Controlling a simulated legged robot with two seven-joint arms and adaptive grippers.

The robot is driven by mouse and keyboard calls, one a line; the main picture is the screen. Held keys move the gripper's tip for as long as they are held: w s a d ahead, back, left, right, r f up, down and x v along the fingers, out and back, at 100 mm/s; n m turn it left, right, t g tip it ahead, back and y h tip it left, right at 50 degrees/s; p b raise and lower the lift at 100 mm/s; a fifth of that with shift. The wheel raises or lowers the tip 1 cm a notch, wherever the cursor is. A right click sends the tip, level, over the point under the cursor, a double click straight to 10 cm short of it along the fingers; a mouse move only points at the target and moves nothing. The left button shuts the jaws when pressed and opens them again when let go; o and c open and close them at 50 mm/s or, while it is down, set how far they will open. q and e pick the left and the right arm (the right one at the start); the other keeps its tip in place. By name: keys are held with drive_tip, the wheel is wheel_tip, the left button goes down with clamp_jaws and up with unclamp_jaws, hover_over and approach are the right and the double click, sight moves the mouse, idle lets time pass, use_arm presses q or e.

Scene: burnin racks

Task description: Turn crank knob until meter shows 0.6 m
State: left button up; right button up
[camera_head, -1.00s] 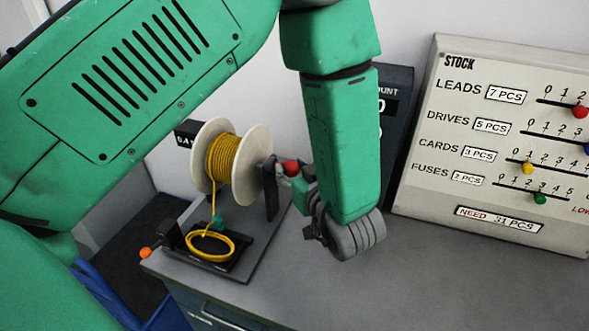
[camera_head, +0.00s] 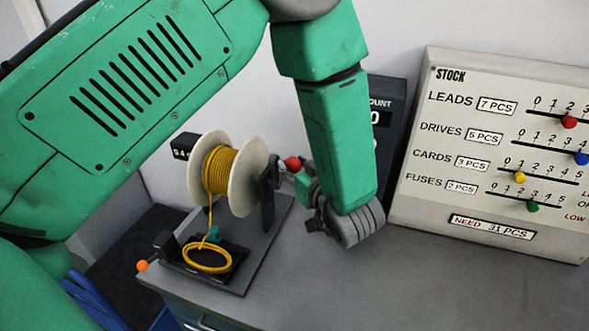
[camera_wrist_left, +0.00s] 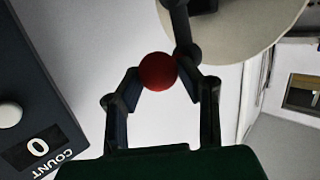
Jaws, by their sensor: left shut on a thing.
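The red crank knob (camera_head: 292,163) sits on a dark crank arm (camera_head: 270,174) at the right side of a white spool (camera_head: 246,178) wound with yellow cable. My left gripper (camera_head: 296,170) reaches it from the right and is shut on the knob. In the left wrist view the knob (camera_wrist_left: 157,72) is between the fingertips of my left gripper (camera_wrist_left: 160,80). Yellow cable runs down from the spool to a loose coil (camera_head: 207,257) on a black tray. A small dark meter box (camera_head: 184,146) stands behind the spool, its reading mostly hidden. My right gripper is not in view.
A dark counter box (camera_wrist_left: 38,148) marked COUNT reads 0 in the left wrist view. A STOCK panel (camera_head: 470,205) with colored sliders leans at the right. An orange ball-ended lever (camera_head: 142,266) is at the tray's left. The grey bench front is clear.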

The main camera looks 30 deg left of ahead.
use_arm(q)
drive_tip(key=shift+w+a+f, duration=0.2)
drive_tip(key=shift+w+f, duration=0.25)
drive_tip(key=shift+w, duration=0.2)
drive_tip(key=shift+c, duration=0.2)
drive_tip(key=shift+o, duration=0.2)
drive_tip(key=shift+w+a+f+b, duration=0.1)
drive_tip(key=shift+w+f+b, duration=0.25)
drive_tip(key=shift+w, duration=0.3)
drive_tip(key=shift+w+a+f, duration=0.2)
drive_tip(key=shift+w+f, duration=0.05)
drive_tip(key=shift+w, duration=0.35)
drive_tip(key=shift+c, duration=0.2)
